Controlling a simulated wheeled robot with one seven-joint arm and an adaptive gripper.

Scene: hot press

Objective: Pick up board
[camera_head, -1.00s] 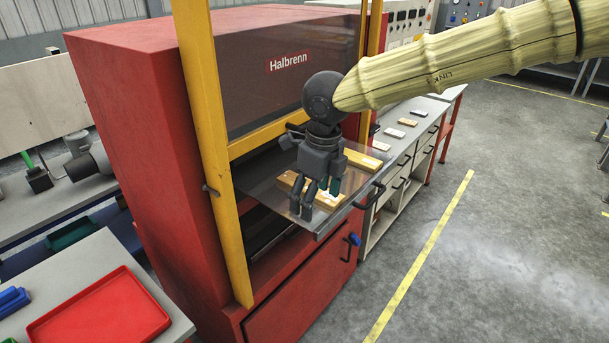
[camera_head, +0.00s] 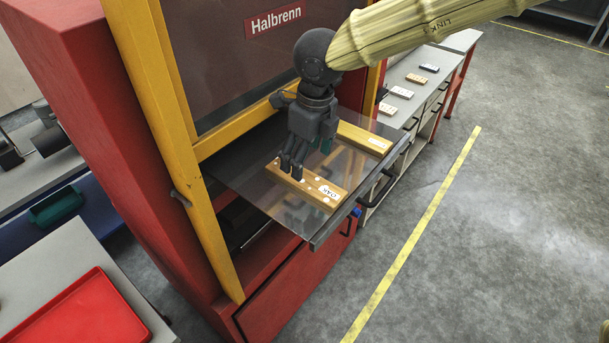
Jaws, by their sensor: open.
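A wooden board (camera_head: 318,190) with pale spots and a white label lies flat on the press's pulled-out tray (camera_head: 264,198). A second wooden board (camera_head: 366,138) with a white label lies farther back on the same tray, partly hidden behind my gripper. My gripper (camera_head: 293,172) is open and points down, with its fingertips over the far left part of the nearer board. I cannot tell whether the fingers touch that board. Nothing is seen held.
The red Halbrenn press (camera_head: 90,120) has a yellow frame (camera_head: 170,140) close to the tray's left. A black handle (camera_head: 375,192) sits on the tray's front edge. A red tray (camera_head: 85,312) rests at lower left. The grey floor at right is clear.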

